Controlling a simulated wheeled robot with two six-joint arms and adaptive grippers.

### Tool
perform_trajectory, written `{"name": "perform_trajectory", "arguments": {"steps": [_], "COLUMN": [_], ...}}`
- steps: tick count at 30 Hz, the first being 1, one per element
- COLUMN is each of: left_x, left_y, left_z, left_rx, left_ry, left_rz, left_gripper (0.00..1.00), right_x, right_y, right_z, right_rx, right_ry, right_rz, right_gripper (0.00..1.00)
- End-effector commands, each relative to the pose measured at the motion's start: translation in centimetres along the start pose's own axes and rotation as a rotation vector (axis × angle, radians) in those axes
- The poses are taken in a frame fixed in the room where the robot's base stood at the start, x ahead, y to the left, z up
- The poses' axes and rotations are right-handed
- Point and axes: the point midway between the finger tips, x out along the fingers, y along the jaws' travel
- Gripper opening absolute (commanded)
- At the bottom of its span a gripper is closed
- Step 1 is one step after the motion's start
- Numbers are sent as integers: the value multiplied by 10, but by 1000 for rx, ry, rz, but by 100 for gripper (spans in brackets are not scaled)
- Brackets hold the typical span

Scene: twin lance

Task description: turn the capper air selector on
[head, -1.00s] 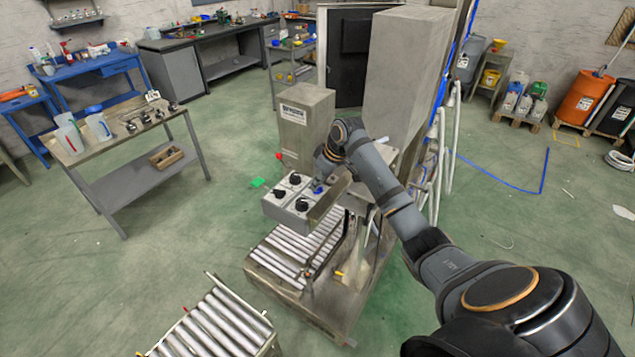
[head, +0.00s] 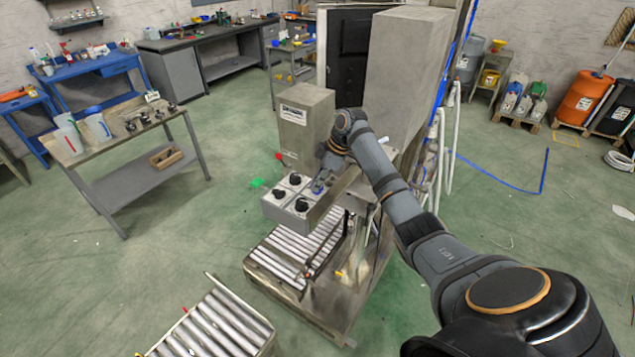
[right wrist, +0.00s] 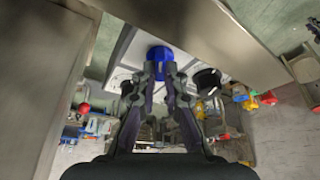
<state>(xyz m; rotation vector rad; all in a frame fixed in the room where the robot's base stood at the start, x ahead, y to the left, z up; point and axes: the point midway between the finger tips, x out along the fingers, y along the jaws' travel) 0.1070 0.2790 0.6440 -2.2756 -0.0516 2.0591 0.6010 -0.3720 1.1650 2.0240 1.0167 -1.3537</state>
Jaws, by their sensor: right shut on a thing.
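The control box (head: 280,208) is pale grey and carries several knobs on its top face. Black knobs (head: 302,205) show on it, and a blue knob (head: 318,187) sits at its right side, partly covered by my gripper. In the right wrist view the blue knob (right wrist: 160,53) lies between the tips of my right gripper (right wrist: 160,70), which is shut on it. A black knob (right wrist: 207,79) stands just to the right there. In the head view my right gripper (head: 321,180) reaches down to the box from behind. My left gripper is not in view. No label is readable near the knob.
A flat metal plate (head: 333,192) runs close beside the gripper. A grey box (head: 306,115) and a tall grey cabinet (head: 405,80) stand behind. A roller conveyor (head: 290,255) lies below.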

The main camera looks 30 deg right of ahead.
Motion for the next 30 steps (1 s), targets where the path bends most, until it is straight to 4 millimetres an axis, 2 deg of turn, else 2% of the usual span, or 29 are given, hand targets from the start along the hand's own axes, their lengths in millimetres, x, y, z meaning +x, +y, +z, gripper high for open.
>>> {"name": "perform_trajectory", "arguments": {"steps": [10, 11, 15, 25, 28, 30], "left_x": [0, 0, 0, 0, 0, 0], "left_y": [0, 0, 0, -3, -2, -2], "left_z": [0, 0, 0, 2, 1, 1], "left_rx": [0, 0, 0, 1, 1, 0], "left_ry": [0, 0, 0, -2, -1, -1], "left_rz": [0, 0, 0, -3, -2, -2], "left_gripper": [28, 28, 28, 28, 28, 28], "right_x": [-2, -2, -1, -4, -17, -32], "right_y": [1, 1, 1, 1, 1, 2], "right_z": [-1, -1, 0, 0, 0, 0], "right_rx": [-4, -4, -3, -2, -1, -2], "right_ry": [0, 0, 0, 0, 0, 0], "right_rz": [4, 4, 3, 2, 5, 7], "right_gripper": [0, 14, 33, 33, 33, 33]}}
